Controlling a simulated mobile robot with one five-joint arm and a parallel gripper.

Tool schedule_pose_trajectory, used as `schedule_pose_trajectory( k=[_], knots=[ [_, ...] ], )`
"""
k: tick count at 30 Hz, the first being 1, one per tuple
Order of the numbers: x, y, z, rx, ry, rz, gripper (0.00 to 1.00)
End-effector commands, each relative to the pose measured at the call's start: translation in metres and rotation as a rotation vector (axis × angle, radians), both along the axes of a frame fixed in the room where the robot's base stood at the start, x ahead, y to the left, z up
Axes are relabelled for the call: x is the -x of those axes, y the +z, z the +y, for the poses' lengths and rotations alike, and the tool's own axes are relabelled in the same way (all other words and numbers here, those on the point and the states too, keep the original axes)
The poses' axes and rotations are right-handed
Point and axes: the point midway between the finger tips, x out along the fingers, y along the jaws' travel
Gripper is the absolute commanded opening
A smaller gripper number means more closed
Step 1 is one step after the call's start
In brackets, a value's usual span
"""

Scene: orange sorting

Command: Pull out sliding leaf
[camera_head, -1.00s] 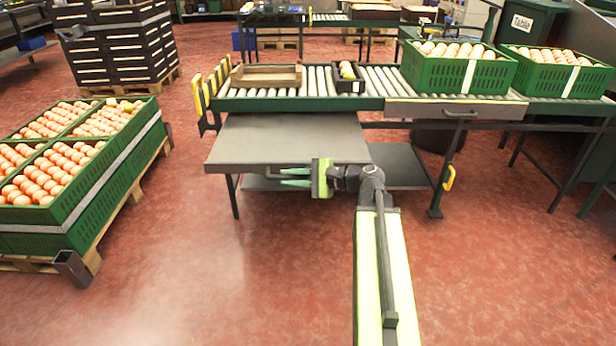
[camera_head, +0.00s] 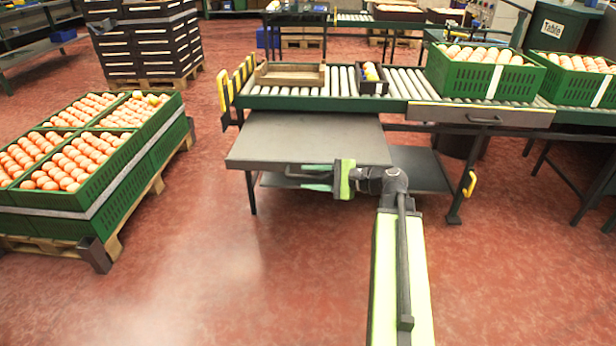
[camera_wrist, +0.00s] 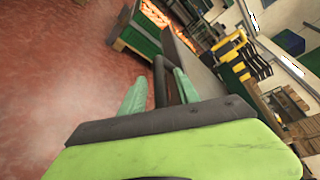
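The sliding leaf (camera_head: 305,138) is a flat grey panel. It stands out toward me below the roller conveyor, at the centre of the head view. A dark bar handle (camera_head: 300,174) runs along its front edge. My gripper (camera_head: 318,177) is at that edge, pointing left, with its two green fingers apart. In the wrist view, the dark handle bar (camera_wrist: 160,80) lies between the spread fingers (camera_wrist: 158,92), with a gap showing on the left finger's side. I cannot tell whether the right finger touches it.
The roller conveyor (camera_head: 400,84) holds a wooden tray (camera_head: 290,76), a small dark box (camera_head: 371,86) and green crates (camera_head: 480,78) of oranges. A lower shelf (camera_head: 420,170) is under the leaf. Stacked orange crates (camera_head: 150,155) stand on a pallet at left. The red floor in front is clear.

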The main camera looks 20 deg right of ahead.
Motion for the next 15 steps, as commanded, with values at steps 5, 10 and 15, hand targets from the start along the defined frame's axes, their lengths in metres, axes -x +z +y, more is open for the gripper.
schedule_pose_trajectory(
  k=[5, 10, 15],
  knots=[
    [0.035, 0.014, -0.033, 0.001, -0.006, -0.001, 0.38],
    [0.069, 0.024, -0.065, 0.000, -0.005, 0.000, 0.38],
    [0.097, 0.032, -0.091, 0.000, -0.003, -0.001, 0.38]
  ],
)
